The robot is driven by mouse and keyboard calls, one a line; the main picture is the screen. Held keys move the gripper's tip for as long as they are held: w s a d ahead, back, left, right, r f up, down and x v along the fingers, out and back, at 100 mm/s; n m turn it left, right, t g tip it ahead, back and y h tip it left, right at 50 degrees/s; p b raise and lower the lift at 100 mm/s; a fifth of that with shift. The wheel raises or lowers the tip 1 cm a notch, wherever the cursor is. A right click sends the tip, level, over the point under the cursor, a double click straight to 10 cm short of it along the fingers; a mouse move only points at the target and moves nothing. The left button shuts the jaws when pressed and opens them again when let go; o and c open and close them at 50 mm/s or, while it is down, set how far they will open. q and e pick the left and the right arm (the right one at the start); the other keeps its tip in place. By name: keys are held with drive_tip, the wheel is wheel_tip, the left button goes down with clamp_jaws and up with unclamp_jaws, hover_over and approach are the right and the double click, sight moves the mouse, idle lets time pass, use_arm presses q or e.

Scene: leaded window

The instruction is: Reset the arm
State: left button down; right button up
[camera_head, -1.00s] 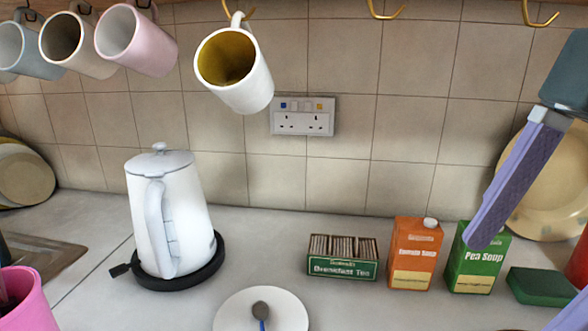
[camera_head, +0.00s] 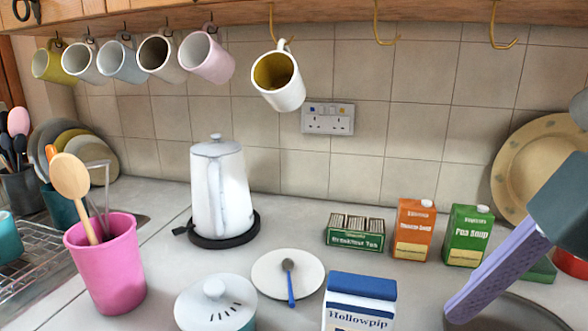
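My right gripper (camera_head: 462,306) comes in from the right edge, with a dark teal body and long purple fingers slanting down to the left. It hangs over the right part of the counter, in front of the pea soup carton (camera_head: 467,235). Its fingers overlap in this view, so I cannot tell whether they are apart or together. I see nothing held at the visible tip. My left gripper is not in view.
A white kettle (camera_head: 232,190) stands on its dark base. A pink pot (camera_head: 107,265) with utensils, a lidded pot (camera_head: 214,305), a saucer (camera_head: 312,279) with a spoon, and a blue-and-white carton (camera_head: 358,300) occupy the front. Several mugs hang above, including a white one (camera_head: 290,96).

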drive_tip(key=s+a+f+m+t, duration=0.2)
drive_tip(key=s+f+m, duration=0.1)
drive_tip(key=f+m, duration=0.3)
drive_tip(key=s+d+f+m+h+p, duration=0.35)
drive_tip(key=s+d+m, duration=0.25)
drive_tip(key=s+d, duration=0.25)
wheel_tip(320, 180, up, 37)
drive_tip(key=w+p, duration=0.1)
drive_tip(key=p, duration=3.4)
drive_tip(key=shift+w+f+p, duration=0.15)
drive_tip(key=shift+f+p, duration=0.05)
drive_tip(key=shift+p, duration=0.15)
drive_tip(key=shift+a+h, duration=0.1)
drive_tip(key=shift+h, duration=0.15)
